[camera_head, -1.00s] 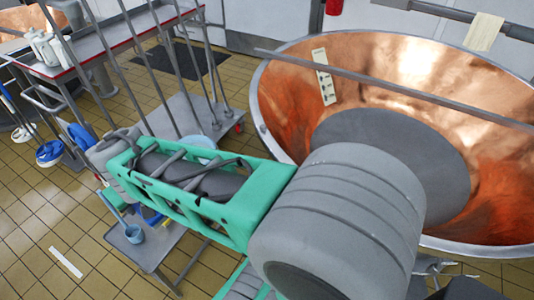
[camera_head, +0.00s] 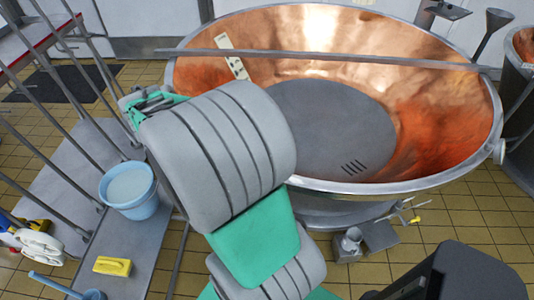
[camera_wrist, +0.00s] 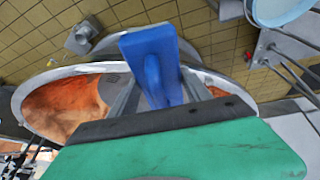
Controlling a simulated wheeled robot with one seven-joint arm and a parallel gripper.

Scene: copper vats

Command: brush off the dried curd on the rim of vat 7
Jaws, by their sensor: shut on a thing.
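My gripper (camera_wrist: 158,80) is shut on a blue brush (camera_wrist: 150,52) in the wrist view, its broad block beyond the fingers. A large copper vat (camera_head: 440,110) with a pale metal rim (camera_head: 400,187) fills much of the head view. In the wrist view the copper vat (camera_wrist: 60,108) lies behind and below the brush; I cannot tell whether the brush touches its rim. No vat number is readable, and I cannot make out dried curd. In the head view my arm hides the gripper and brush and covers the vat's left front.
A grey bar (camera_head: 330,58) spans the vat, near a pale marked strip (camera_head: 232,57). A light blue bucket (camera_head: 128,188) and yellow block (camera_head: 112,265) stand at the left. Metal rails rise there. Another vat (camera_head: 525,45) is at the right edge. Tiled floor (camera_head: 480,215) shows in front.

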